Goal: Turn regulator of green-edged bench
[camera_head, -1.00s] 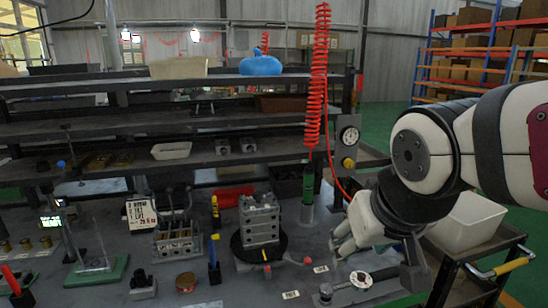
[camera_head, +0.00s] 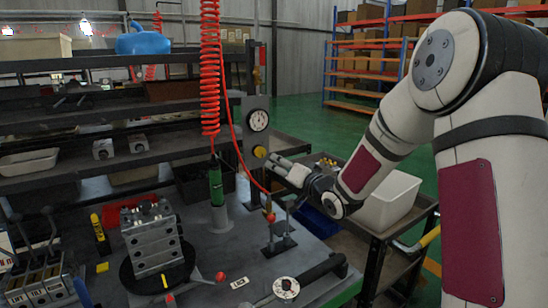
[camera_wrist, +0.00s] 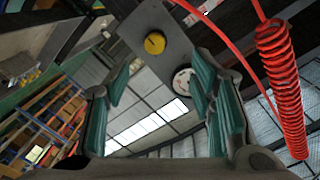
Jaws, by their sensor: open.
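The regulator is a yellow round knob (camera_head: 259,151) on a grey upright post, below a round white gauge (camera_head: 258,120). The post stands at the right end of the bench, whose green edge (camera_head: 345,293) shows at lower right. My gripper (camera_head: 273,161) is just right of and slightly below the knob in the head view, fingers pointing left towards the post. In the wrist view the yellow knob (camera_wrist: 154,43) shows ahead, above the middle between the teal-padded fingers (camera_wrist: 161,70). The gauge (camera_wrist: 182,80) is beside the right finger. The fingers are open and empty, apart from the knob.
A red coiled hose (camera_head: 210,75) hangs left of the post, with a thin red line running down to the bench; the coil is also right in the wrist view (camera_wrist: 280,90). A valve block (camera_head: 152,238) stands on the bench. A cart with a white bin (camera_head: 390,200) stands right.

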